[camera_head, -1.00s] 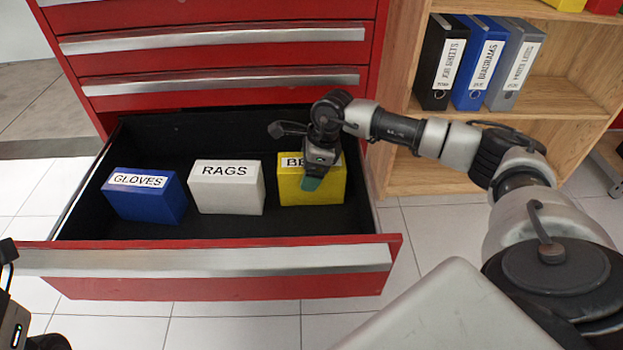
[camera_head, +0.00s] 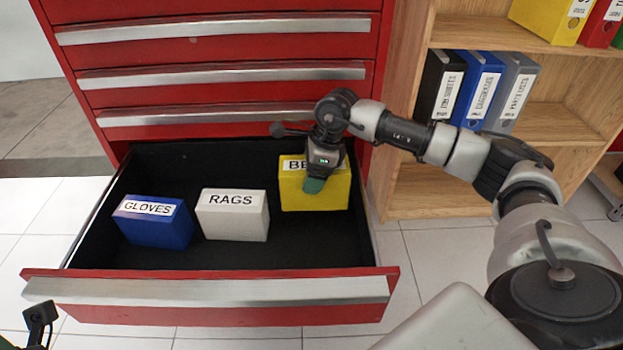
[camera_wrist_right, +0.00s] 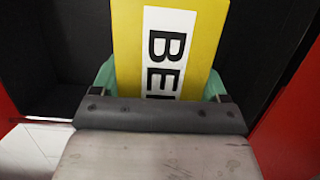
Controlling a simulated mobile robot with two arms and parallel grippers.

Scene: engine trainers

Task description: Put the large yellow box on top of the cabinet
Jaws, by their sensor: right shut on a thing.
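The large yellow box (camera_head: 313,190) has a white label, partly covered by my gripper, with "BE" readable in the head view. My right gripper (camera_head: 316,183) is shut on this yellow box from above and holds it above the drawer floor. In the right wrist view the box (camera_wrist_right: 204,50) sits between the two green fingers. The red cabinet (camera_head: 220,55) stands behind, with its lower drawer (camera_head: 210,315) pulled open; its top is out of view. Only a dark part of my left arm's end (camera_head: 40,315) shows at the lower left corner; its fingers cannot be made out.
A blue GLOVES box (camera_head: 155,228) and a white RAGS box (camera_head: 232,222) stand in the drawer, left of the yellow box. A wooden shelf (camera_head: 440,190) with several binders stands to the right. Tiled floor is clear in front.

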